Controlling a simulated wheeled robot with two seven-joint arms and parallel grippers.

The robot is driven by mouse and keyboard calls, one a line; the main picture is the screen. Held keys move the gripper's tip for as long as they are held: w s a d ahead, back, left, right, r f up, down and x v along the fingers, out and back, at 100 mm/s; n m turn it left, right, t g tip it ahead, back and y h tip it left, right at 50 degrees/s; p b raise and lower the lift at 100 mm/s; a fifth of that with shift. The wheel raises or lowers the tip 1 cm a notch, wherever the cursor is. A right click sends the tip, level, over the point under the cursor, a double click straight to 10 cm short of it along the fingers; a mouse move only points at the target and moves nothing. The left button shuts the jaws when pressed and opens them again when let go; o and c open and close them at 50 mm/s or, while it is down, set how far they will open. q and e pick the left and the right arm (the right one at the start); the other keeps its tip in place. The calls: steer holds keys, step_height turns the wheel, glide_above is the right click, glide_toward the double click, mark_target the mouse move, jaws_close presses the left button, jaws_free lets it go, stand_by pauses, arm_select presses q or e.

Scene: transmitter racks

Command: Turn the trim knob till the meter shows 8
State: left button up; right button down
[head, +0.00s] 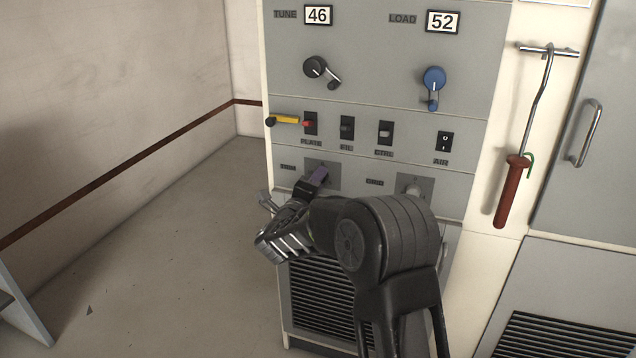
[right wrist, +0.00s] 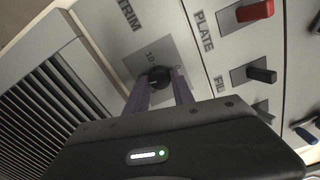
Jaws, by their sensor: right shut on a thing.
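The trim knob (right wrist: 158,77) is a small dark round knob on a light grey plate (right wrist: 150,57) beside the TRIM label in the right wrist view. My right gripper (right wrist: 163,88) is shut on it, with one purple finger on each side. A "10" mark shows on the plate; the knob's pointer setting cannot be read. In the head view my right gripper (head: 318,177) reaches the left plate of the lower panel and hides the knob. No meter showing a trim value can be made out. My left gripper is not in view.
Above are the TUNE window (head: 318,15) reading 46 and the LOAD window (head: 442,22) reading 52. A black crank (head: 316,68), a blue crank (head: 434,77) and several switches, one with a yellow bar (head: 286,121), sit near my arm. A red-handled hook (head: 513,190) hangs right.

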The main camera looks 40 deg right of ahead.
steer(key=shift+n, duration=0.4)
steer(key=c, duration=1.1)
jaws_free()
steer(key=shift+a, duration=0.15)
steer(key=v, duration=0.7)
steer(key=shift+s+a, duration=0.25)
